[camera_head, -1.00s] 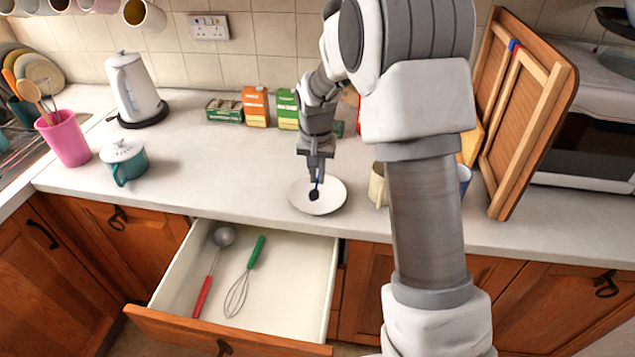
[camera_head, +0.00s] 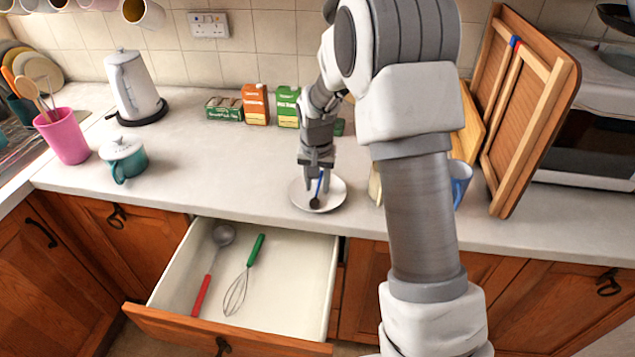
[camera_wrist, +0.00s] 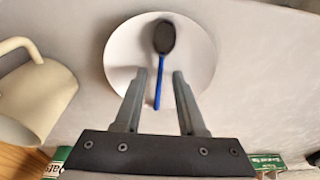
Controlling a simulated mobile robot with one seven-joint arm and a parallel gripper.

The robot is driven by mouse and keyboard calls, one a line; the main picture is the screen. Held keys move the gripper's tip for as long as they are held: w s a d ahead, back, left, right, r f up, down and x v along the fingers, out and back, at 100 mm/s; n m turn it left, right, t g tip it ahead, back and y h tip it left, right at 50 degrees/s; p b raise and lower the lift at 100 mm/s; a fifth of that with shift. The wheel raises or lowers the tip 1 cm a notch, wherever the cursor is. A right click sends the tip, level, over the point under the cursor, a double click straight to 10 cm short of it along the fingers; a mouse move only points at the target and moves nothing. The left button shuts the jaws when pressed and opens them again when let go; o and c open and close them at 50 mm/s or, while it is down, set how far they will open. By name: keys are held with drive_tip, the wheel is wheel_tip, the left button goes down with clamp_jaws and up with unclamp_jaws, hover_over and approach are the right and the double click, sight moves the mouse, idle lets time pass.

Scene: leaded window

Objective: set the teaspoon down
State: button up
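The teaspoon, with a dark bowl (camera_head: 315,203) and a blue handle (camera_wrist: 159,88), appears to lie on the white plate (camera_head: 337,195). My gripper (camera_wrist: 160,75) is open, with one finger on each side of the handle and a visible gap to both. In the head view my gripper (camera_head: 318,187) is low over the back of the plate.
A cream mug (camera_wrist: 40,95) stands close beside the plate, and a blue mug (camera_head: 460,180) is partly behind my arm. Cartons (camera_head: 255,105) stand behind. The open drawer (camera_head: 285,280) below holds a ladle and a whisk. The counter left of the plate is clear.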

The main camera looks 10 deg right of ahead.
sight(317, 196)
drive_tip(key=shift+r+p, duration=0.35)
drive_tip(key=shift+r, duration=0.1)
wheel_tip(317, 196, up, 12)
drive_tip(key=s, duration=0.2)
drive_tip(key=s+r+n+t, duration=0.2)
drive_tip(key=s+r, duration=0.8)
drive_tip(key=s, duration=0.2)
drive_tip(key=s+n+t, duration=0.1)
drive_tip(key=s+n, duration=0.1)
drive_tip(key=s, duration=1.3)
drive_tip(key=shift+s+n+t+y+p, duration=0.3)
drive_tip(key=shift+s+t, duration=0.1)
drive_tip(key=shift+a, duration=0.15)
